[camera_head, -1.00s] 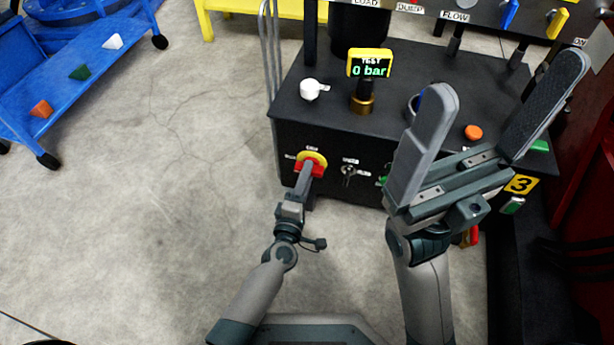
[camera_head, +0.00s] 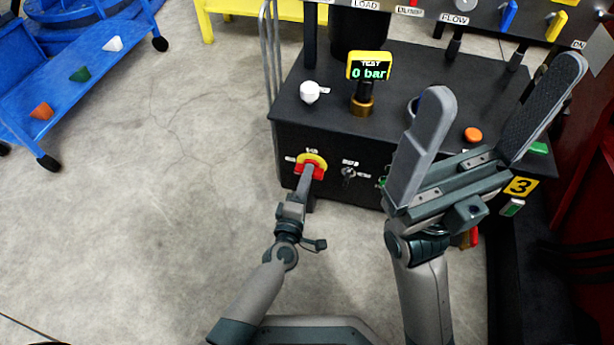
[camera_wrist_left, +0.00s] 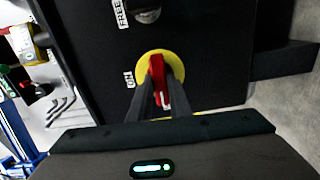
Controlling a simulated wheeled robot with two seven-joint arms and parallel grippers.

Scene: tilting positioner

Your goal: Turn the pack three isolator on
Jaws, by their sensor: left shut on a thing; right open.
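The pack three isolator is a red handle on a yellow round plate (camera_head: 316,159), low on the front of the black pack. The red handle (camera_wrist_left: 156,68) also shows in the left wrist view, on its yellow plate (camera_wrist_left: 178,65). An "ON" label sits at the plate's left there. The handle lies roughly crosswise to the direction of that label. My left gripper (camera_head: 308,177) is shut on the handle; its fingers hide part of it. My right gripper (camera_head: 505,80) is open and empty, in front of the pack's right part.
A key switch (camera_head: 348,173) is right of the isolator. On top of the pack (camera_head: 330,112) are a white knob (camera_head: 310,92), a gauge reading 0 bar (camera_head: 370,65) and an orange button (camera_head: 473,134). A blue cart (camera_head: 85,95) stands left; floor between is clear.

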